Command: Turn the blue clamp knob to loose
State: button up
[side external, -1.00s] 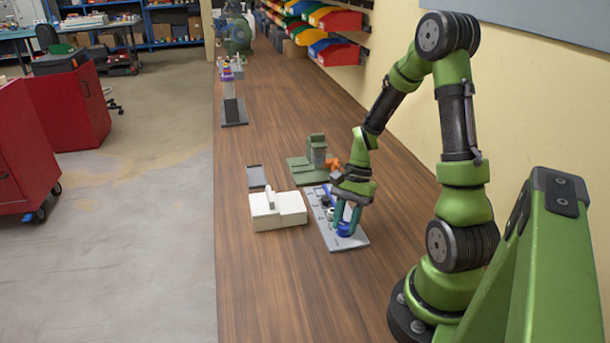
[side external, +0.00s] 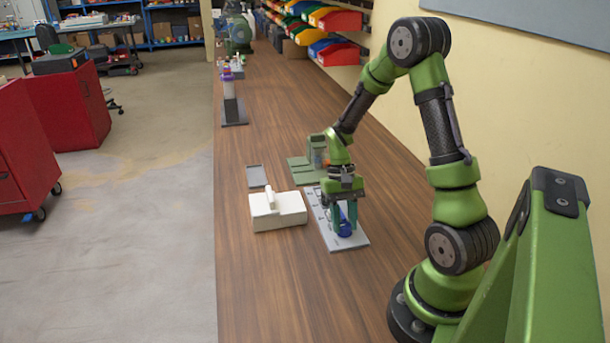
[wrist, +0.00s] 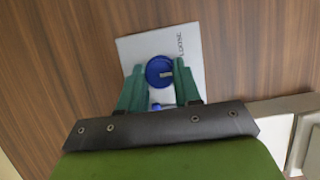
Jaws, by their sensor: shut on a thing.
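The blue clamp knob (side external: 345,229) sits at the near end of a grey plate (side external: 326,236) on the wooden bench. In the wrist view the round blue knob (wrist: 160,71) has a small grey mark at its right side. The printed word "LOOSE" shows on the plate (wrist: 190,45) to the right of the knob. My gripper (side external: 345,227) reaches down over the plate, its two green fingers shut on the knob from either side. The fingers also show in the wrist view (wrist: 158,80). The far part of the plate is partly hidden by my gripper.
A white box with a raised handle (side external: 278,212) stands left of the plate. A green fixture (side external: 308,166) stands behind the plate, and a small grey tray (side external: 256,176) lies behind the white box. The bench in front of the plate is clear.

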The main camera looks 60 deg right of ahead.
jog(key=n+h, duration=0.1)
jog(key=n, duration=0.3)
jog(key=shift+w+a+n+g+h, duration=0.1)
jog(key=shift+n+g+h, duration=0.2)
jog(key=shift+g+h, duration=0.1)
jog(key=shift+a+n+h, duration=0.1)
jog(key=shift+n+h, duration=0.7)
jog(key=shift+n, duration=1.5)
jog(key=o, duration=1.1)
jog(key=shift+c, duration=0.2)
jog(key=v, duration=1.7)
jog(key=shift+w+f, duration=0.2)
jog(key=shift+w, duration=0.15)
